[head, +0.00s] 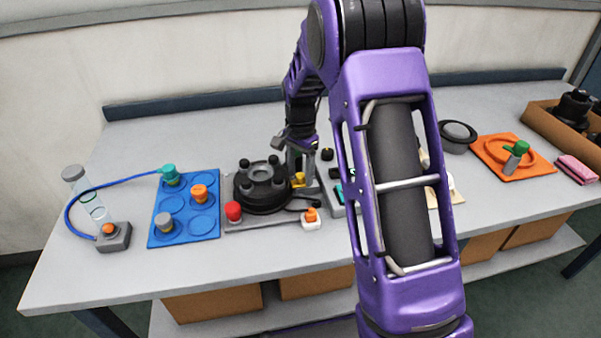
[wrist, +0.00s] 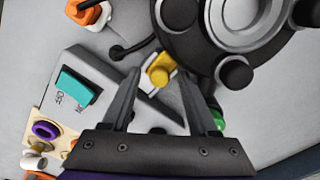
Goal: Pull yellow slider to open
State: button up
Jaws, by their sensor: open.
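The yellow slider (wrist: 159,70) is a small yellow piece on a pale mount beside the round black device (wrist: 205,50). In the wrist view it shows between my open gripper's fingertips (wrist: 161,80), with no clear contact on either side. I cannot tell how far above it the fingertips are. In the head view a bit of the yellow slider (head: 299,179) shows next to my gripper (head: 297,170), which points down at the right side of the black device. My arm hides part of this area.
A grey box with a teal switch (wrist: 77,86) stands close to my gripper. A green button (wrist: 217,118) is near the other finger. A blue tray (head: 186,222) with several knobs lies left, and an orange tray (head: 540,164) right.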

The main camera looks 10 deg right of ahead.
grip_shut()
dwell(0.3)
dwell(1.2)
